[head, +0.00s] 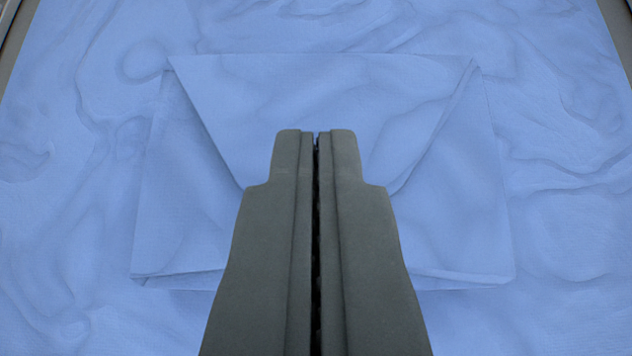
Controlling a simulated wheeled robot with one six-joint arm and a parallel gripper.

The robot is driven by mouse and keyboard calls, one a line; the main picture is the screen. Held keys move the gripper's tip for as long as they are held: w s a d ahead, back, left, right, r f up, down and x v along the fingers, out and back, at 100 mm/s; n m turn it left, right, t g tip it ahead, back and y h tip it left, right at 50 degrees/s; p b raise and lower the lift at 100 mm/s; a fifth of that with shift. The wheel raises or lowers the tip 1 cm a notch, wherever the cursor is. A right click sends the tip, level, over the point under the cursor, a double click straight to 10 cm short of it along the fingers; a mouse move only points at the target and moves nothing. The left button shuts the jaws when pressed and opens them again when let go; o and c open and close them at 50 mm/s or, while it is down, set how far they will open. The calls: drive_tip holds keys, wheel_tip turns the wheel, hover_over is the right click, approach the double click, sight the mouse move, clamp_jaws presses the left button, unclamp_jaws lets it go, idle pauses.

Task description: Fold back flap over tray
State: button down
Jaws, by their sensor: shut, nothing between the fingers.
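A blue cloth-wrapped packet (455,215) lies in the middle of the head view, roughly rectangular. Its back flap (320,85) is a tapered piece that lies over the top, wide along the far edge and narrowing toward me. The flap's near end is hidden behind my gripper. No bare part of a tray shows; the cloth covers whatever is inside. My gripper (316,135) is shut and empty, with its fingertips in front of the middle of the flap in the picture. I cannot tell whether they touch the cloth.
Wrinkled blue cloth (60,220) spreads around the packet on all sides. Grey edges show at the upper left corner (8,15) and upper right corner (620,30). No loose objects lie on the cloth in view.

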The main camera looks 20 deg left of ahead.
drive_tip(key=s+d+r, duration=0.2)
drive_tip(key=s, duration=0.5)
drive_tip(key=s+d+r+m+t+h, duration=0.1)
drive_tip(key=s+d+r+t, duration=0.2)
drive_tip(key=d, duration=0.3)
drive_tip(key=s+d+r+m+t+h, duration=0.2)
drive_tip(key=s+d+r+t, duration=0.1)
drive_tip(key=d+r+t, duration=0.1)
drive_tip(key=shift+d+r, duration=0.65)
drive_tip(key=shift+d, duration=0.3)
